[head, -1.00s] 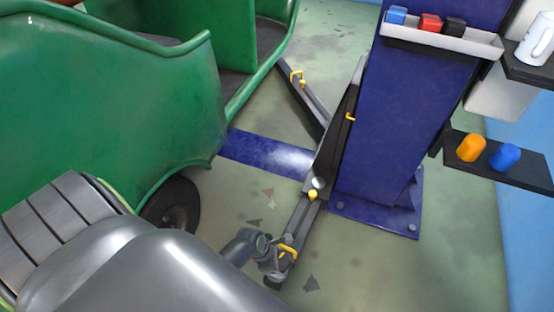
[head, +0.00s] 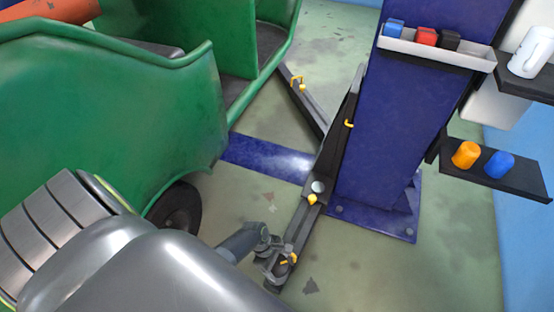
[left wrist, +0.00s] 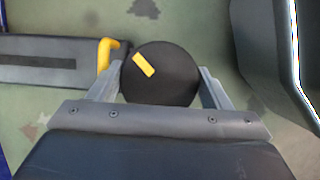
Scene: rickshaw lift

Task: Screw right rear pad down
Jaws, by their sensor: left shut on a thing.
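The right rear pad (left wrist: 160,82) is a round black disc with a yellow mark on its top, seen in the left wrist view. It is at the outer end of the near dark lift arm (head: 303,215), which also shows in the left wrist view (left wrist: 50,62). My left gripper (head: 277,262) is at that end, low over the floor. Its two fingers are shut on the pad's sides in the left wrist view. In the head view the gripper hides most of the pad. My right gripper is not in view.
The blue lift post (head: 395,120) stands to the right, with a tray (head: 440,50) and a shelf (head: 515,180) on it. The green rickshaw (head: 110,90) and its black wheel (head: 178,208) are on the left. Floor right of the arm end is clear.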

